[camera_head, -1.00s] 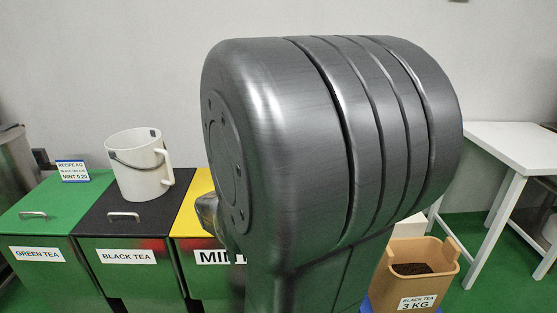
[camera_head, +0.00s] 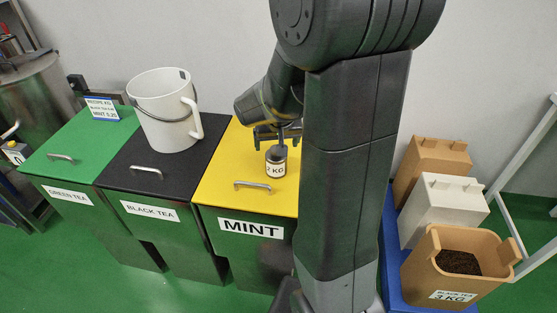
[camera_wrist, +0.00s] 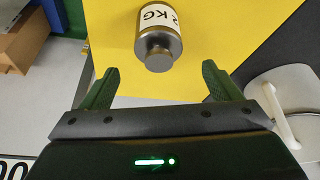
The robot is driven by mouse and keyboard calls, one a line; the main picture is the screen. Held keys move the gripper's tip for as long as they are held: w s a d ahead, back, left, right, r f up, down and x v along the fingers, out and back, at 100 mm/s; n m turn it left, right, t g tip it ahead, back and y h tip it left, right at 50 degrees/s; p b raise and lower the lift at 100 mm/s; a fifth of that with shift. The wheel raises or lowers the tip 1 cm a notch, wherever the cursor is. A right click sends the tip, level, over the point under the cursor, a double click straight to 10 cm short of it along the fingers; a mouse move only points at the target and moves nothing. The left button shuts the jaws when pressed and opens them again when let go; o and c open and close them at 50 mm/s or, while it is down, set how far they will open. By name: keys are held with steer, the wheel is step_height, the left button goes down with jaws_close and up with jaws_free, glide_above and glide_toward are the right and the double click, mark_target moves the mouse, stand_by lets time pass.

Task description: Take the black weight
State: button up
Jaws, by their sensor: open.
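The weight (camera_head: 276,168) stands on the yellow lid of the mint bin (camera_head: 228,178). It looks dark grey and metallic, with a white label reading 2 KG. My gripper (camera_head: 278,130) is just above and behind it in the head view, partly hidden by my arm. In the wrist view the weight (camera_wrist: 158,38) lies beyond my open fingers (camera_wrist: 161,85), roughly centred between them, its knob facing the gripper. Nothing is between the fingers.
A white bucket (camera_head: 158,118) stands on the black tea bin's lid (camera_head: 135,170). The green tea bin (camera_head: 62,150) is at left, with a recipe sign (camera_head: 103,110). At right, a tan black tea container (camera_head: 430,262) and other boxes stand on a blue base (camera_head: 395,285).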

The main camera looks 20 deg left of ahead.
mark_target(276, 157)
steer(key=x, duration=0.4)
steer(key=shift+f, duration=0.25)
steer(key=x, duration=0.4)
steer(key=shift+s+d, duration=0.2)
steer(key=shift+w+a+f, duration=0.15)
steer(key=shift+w+f, duration=0.1)
steer(key=shift+f, duration=0.35)
jaws_close()
steer(key=shift+a+r, duration=0.1)
steer(key=shift+r, duration=0.1)
